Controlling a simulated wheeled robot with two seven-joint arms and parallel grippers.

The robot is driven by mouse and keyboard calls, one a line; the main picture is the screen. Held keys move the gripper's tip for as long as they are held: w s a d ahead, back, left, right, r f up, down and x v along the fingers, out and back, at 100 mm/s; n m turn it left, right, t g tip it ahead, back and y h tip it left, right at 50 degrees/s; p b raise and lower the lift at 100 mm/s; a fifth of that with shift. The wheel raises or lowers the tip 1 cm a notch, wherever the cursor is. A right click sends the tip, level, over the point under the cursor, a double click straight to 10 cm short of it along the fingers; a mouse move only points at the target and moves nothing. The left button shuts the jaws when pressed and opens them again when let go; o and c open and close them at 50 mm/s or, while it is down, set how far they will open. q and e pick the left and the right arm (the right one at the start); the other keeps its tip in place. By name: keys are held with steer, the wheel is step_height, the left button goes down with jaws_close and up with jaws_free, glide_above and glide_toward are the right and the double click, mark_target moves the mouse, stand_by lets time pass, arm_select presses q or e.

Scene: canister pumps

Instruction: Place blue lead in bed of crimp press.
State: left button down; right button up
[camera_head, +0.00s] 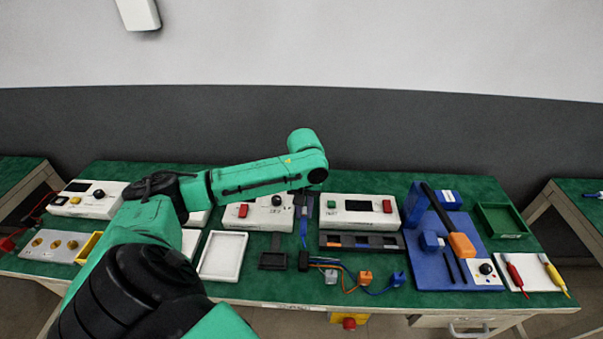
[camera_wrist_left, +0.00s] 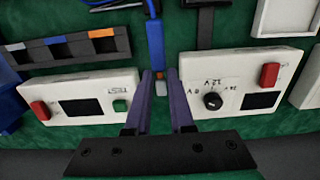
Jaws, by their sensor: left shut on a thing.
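My left gripper (camera_head: 305,207) hangs at the middle of the bench, between two white meter boxes. In the left wrist view its fingers (camera_wrist_left: 160,82) are shut on the blue lead (camera_wrist_left: 155,45), near an end with orange and pale parts. In the head view the blue lead (camera_head: 303,236) runs from under the gripper towards the front. The crimp press, to the right, has a blue base (camera_head: 440,272), a blue frame and a black lever with an orange grip (camera_head: 461,245). The press is apart from the gripper. My right gripper is not in view.
A white box with a green button (camera_head: 358,205) and a dark rack (camera_head: 361,241) stand between gripper and press. Another white box (camera_head: 257,214) is left of the gripper. Orange and blue connectors (camera_head: 397,278) lie at the front. A green tray (camera_head: 502,221) is beyond the press.

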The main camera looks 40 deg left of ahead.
mark_target(304, 227)
arm_select(q)
step_height(304, 227, down, 8)
steer(key=shift+d+r, duration=0.1)
steer(key=shift+r, duration=0.15)
steer(key=shift+f, duration=0.1)
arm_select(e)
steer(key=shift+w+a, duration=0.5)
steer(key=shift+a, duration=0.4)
arm_select(q)
steer(key=c, duration=0.8)
jaws_free()
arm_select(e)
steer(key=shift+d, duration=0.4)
